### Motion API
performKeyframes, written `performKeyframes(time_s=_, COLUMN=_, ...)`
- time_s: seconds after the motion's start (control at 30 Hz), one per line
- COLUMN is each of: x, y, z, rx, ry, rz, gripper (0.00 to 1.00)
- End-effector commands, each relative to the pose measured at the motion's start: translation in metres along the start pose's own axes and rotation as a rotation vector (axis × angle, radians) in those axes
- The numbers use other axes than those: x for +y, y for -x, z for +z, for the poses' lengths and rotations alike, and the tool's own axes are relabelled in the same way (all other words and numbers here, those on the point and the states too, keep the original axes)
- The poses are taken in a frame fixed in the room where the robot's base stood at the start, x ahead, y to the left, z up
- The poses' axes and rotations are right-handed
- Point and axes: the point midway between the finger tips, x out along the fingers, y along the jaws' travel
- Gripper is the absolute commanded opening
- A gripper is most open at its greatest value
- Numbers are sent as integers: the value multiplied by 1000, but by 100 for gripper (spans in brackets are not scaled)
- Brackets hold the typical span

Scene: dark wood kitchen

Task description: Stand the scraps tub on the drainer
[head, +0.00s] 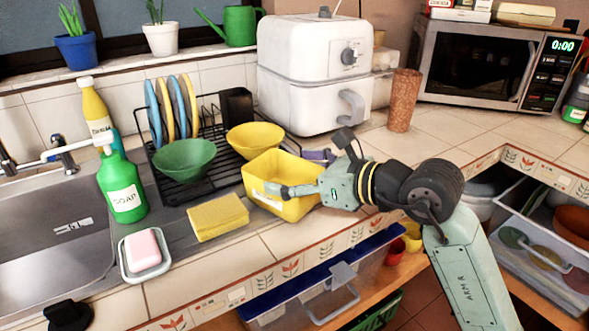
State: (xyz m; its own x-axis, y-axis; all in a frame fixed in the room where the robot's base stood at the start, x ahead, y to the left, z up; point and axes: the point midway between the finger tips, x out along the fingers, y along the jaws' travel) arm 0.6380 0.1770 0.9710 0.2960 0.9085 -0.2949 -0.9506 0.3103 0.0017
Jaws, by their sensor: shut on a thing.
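The yellow rectangular tub (296,206), with a small label on its front, is at the right front of the black wire drainer (184,194). My gripper (270,188) reaches in from the right and is shut on the tub's near wall. The tub looks upright and empty. Its base is partly hidden, so I cannot tell whether it touches the counter or hangs just above it. The drainer holds several upright plates (171,108), a green bowl (184,160), a yellow bowl (254,138) and a black holder (236,105).
A yellow sponge (218,217), a green soap bottle (122,186) and a soap dish (146,264) stand left of the tub, by the sink (50,240). A white air fryer (314,75) is behind. A brown tumbler (404,100) stands right; counter around it is clear.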

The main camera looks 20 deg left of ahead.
Motion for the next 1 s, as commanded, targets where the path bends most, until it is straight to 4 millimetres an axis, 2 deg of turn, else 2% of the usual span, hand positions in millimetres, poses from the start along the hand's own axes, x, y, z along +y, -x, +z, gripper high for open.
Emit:
performKeyframes(time_s=0.57, x=0, y=-2, z=-8, rx=0, ry=1, rz=0, gripper=38)
performKeyframes(time_s=0.6, x=0, y=-2, z=-6, rx=1, ry=0, rz=0, gripper=85)
performKeyframes(time_s=0.83, x=0, y=-2, z=-6, rx=0, ry=0, rz=0, gripper=100)
performKeyframes(time_s=1.0, x=0, y=-2, z=-6, rx=0, ry=0, rz=0, gripper=100)
